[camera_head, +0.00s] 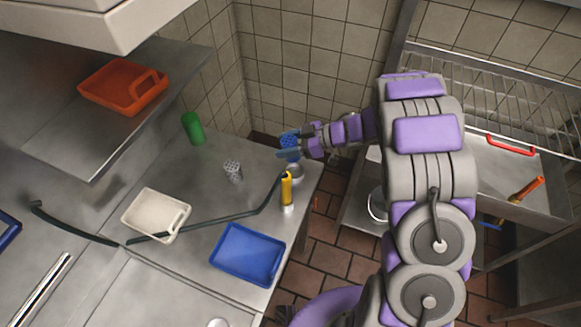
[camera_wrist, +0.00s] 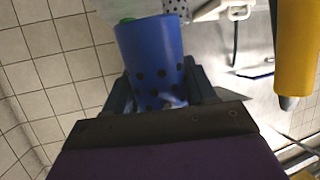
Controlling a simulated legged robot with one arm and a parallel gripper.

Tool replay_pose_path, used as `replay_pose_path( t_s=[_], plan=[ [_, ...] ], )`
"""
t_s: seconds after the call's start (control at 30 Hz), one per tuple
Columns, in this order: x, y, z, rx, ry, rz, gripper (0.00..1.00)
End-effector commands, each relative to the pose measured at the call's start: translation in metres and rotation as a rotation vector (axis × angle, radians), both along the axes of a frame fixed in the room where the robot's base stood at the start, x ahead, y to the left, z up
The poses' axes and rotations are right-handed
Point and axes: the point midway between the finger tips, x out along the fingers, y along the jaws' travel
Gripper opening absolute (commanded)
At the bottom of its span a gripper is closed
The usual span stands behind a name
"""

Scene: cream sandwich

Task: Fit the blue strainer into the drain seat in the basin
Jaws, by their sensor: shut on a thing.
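The blue strainer (camera_head: 289,141) is a cup with dark round holes. It also shows large in the wrist view (camera_wrist: 150,52), where its near end is partly hidden by my gripper. My gripper (camera_head: 287,146) is shut on it, with one finger on each side (camera_wrist: 158,90), and holds it near the counter's far right corner. The basin (camera_head: 150,295) is a sunken steel area at the lower left of the head view. A small pale round spot (camera_head: 217,323) lies at its bottom picture edge; I cannot tell whether it is the drain seat.
A white tray (camera_head: 184,219), a blue tray (camera_head: 247,254) and a dark bent pipe (camera_head: 215,219) lie nearer the basin.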

Motion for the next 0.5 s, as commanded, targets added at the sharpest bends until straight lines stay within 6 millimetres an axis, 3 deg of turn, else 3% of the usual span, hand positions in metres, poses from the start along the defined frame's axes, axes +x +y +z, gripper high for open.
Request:
replay_pose_path(
  t_s=[0.13, 0.37, 0.5],
  plan=[
    [0.000, -0.001, -0.028, 0.003, 0.005, -0.003, 0.25],
    [0.000, -0.002, -0.047, 0.003, 0.001, -0.003, 0.25],
    [-0.001, -0.001, -0.068, 0.004, 0.005, -0.001, 0.25]
  ],
)
